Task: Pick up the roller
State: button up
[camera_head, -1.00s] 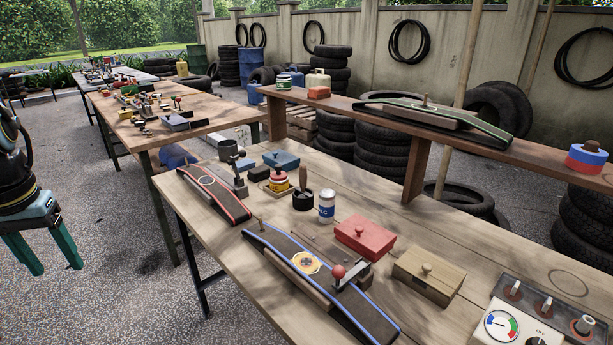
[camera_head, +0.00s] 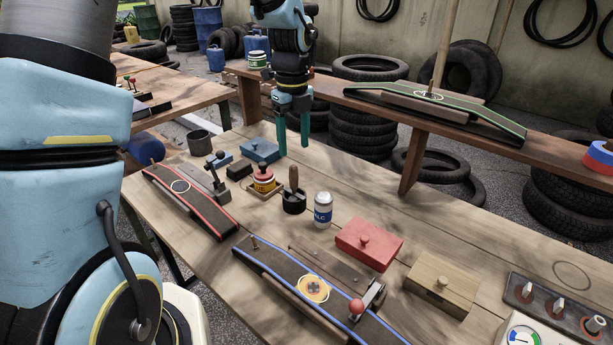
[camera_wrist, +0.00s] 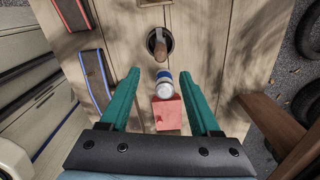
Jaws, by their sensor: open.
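I cannot tell for sure which thing is the roller. My gripper (camera_head: 293,148) is open and empty, pointing down over the far side of this bench. In the wrist view my gripper (camera_wrist: 160,72) shows its two green fingers wide apart, with a white and blue can (camera_wrist: 163,86) visible between and below them. The blue-edged ramp (camera_wrist: 95,78) is left of the fingers there; the disc is not seen in that view.
A raised shelf (camera_head: 450,129) with a green-edged ramp runs behind.

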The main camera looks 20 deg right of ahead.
send_over(294, 193)
jog(key=f, duration=0.4)
jog(key=shift+w+d+p, duration=0.2)
jog(key=shift+d+p, duration=0.1)
jog(key=shift+w+a+f+p, duration=0.15)
jog(key=shift+f+p, duration=0.45)
jog(key=shift+f, duration=0.95)
jog(key=shift+w+d+f+p, duration=0.15)
jog(key=shift+f+p, duration=0.4)
jog(key=shift+f, duration=1)
jog(key=shift+a, duration=0.1)
grip_shut()
